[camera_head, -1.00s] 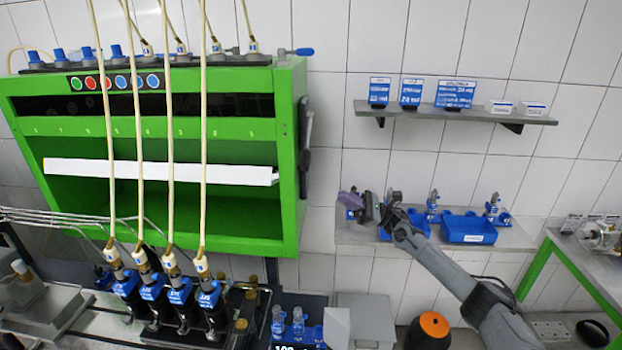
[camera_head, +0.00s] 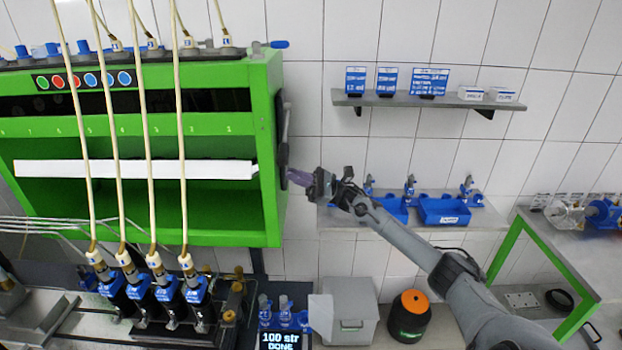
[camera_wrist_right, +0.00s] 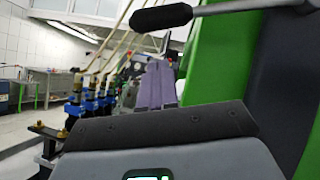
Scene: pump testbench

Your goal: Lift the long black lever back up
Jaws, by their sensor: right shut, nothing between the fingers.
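The long black lever (camera_head: 282,155) is on the right side of the green cabinet (camera_head: 262,150) and hangs downward in the head view. In the right wrist view its black grip (camera_wrist_right: 161,17) and grey rod cross the top of the picture. My right gripper (camera_head: 297,178) is by the lever's lower end, just right of the cabinet side. Its purple fingers (camera_wrist_right: 155,87) are shut with nothing between them, and appear below the grip in the wrist view. I cannot tell whether they touch the lever. My left gripper is out of view.
Right of the gripper, a low shelf (camera_head: 330,219) carries blue holders and valves. Several yellowish hoses (camera_head: 181,130) run down in front of the cabinet to blue pumps (camera_head: 168,295). A small display (camera_head: 280,340) reads "100 str DONE".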

